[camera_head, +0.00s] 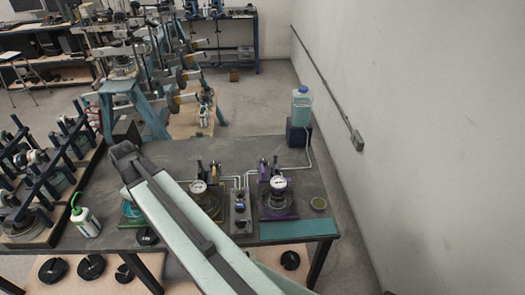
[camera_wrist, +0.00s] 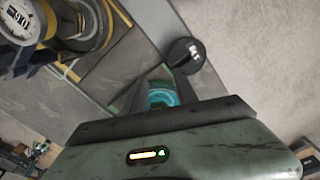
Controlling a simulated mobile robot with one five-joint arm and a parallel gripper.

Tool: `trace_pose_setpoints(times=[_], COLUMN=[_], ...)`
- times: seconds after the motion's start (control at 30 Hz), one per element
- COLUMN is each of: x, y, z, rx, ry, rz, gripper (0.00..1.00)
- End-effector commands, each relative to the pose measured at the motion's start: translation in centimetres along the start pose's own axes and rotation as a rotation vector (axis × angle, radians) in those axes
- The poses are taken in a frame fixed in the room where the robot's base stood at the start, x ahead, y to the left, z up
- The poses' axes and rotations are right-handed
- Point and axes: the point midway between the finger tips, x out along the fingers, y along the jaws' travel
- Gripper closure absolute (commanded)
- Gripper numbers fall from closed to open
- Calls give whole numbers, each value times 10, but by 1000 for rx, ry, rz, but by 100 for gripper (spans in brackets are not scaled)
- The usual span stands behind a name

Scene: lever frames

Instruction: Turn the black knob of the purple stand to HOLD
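The purple stand (camera_head: 279,211) is on the right half of the table, with a round white-faced gauge (camera_head: 278,183) on it. Dark and purple upright parts stand behind the gauge. I cannot make out the black knob or any HOLD mark at this size. My gripper (camera_wrist: 160,88) shows in the wrist view with two dark fingers apart. A round teal thing (camera_wrist: 162,95) shows between and beyond the fingers; I cannot tell the gap to it. In the head view my arm crosses left of the purple stand, and the fingers cannot be made out.
A similar gauge stand (camera_head: 198,187) and a grey knob block (camera_head: 240,210) stand left of the purple stand. A black disc (camera_wrist: 185,53) lies near the table edge. A blue-capped container (camera_head: 301,106) stands at the back right.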

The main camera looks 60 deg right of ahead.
Motion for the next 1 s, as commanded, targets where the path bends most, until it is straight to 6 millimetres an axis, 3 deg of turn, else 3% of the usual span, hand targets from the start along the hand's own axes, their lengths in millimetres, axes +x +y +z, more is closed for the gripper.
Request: trace_pose_setpoints(times=[0.03,0.1,0.2,0.27,0.33,0.5,0.6,0.7,0.8,1.0], x=[-34,-52,-76,-87,-73,-71,-69,-69,-69,-62], y=[46,99,168,204,237,323,355,371,375,374], z=[3,18,46,64,96,193,243,274,283,280], rx=[-24,-83,-160,-200,-243,-350,-402,-434,-447,-450], ry=[0,0,-1,-1,0,1,1,1,1,1], rz=[-1,-1,-2,-2,-2,-1,0,0,0,0], gripper=[65,65,65,65,65,65,65,65,65,65])
